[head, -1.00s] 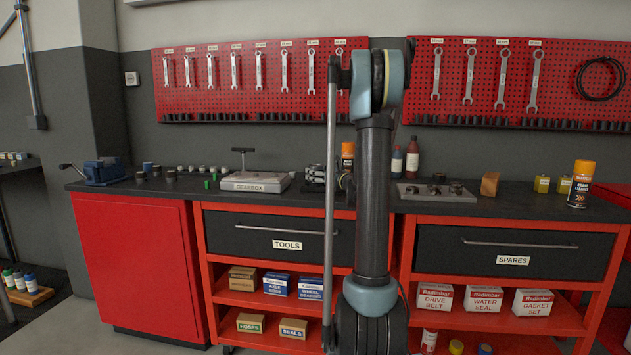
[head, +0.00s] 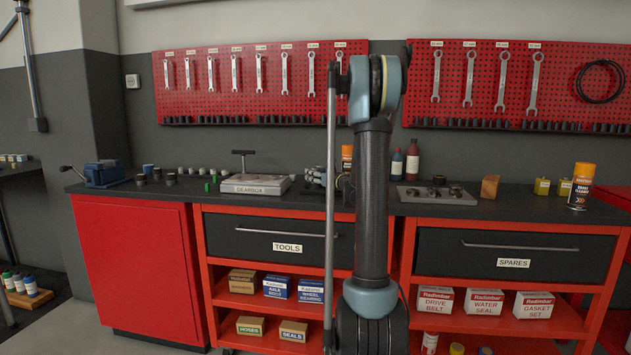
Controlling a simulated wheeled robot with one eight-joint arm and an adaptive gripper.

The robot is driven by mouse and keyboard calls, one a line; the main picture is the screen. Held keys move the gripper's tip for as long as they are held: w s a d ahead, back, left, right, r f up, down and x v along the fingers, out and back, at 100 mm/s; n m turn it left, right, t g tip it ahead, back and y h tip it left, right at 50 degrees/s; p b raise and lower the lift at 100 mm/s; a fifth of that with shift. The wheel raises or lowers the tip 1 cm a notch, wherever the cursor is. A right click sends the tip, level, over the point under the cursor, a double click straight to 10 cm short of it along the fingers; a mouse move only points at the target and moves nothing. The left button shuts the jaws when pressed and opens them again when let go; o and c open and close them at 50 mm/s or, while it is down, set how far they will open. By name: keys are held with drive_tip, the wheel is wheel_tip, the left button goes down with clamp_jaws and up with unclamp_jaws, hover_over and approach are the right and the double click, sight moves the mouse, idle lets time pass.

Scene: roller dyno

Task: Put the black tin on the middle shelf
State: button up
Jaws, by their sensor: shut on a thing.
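My gripper (head: 317,176) shows small and partly hidden behind my own upright arm in the head view. It is over the worktop, just right of the gearbox tray. Its fingers are shut on a dark thing, taken as the black tin, which hardly shows between the fingers and the arm. The red shelf unit under the TOOLS drawer has an upper open shelf (head: 258,300) with boxes on it and a lower one with the HOSES and SEALS boxes. My arm covers the right part of these shelves.
The gearbox tray (head: 255,185) with its T-handle stands on the worktop, with several small dark pieces to its left. A blue vise (head: 103,173) is at the far left. An orange spray can (head: 581,186) stands at the right. SPARES boxes (head: 484,302) fill the right unit's shelf.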

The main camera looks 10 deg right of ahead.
wheel_tip(320, 180, up, 10)
drive_tip(key=shift+f, duration=0.1)
idle(0.4)
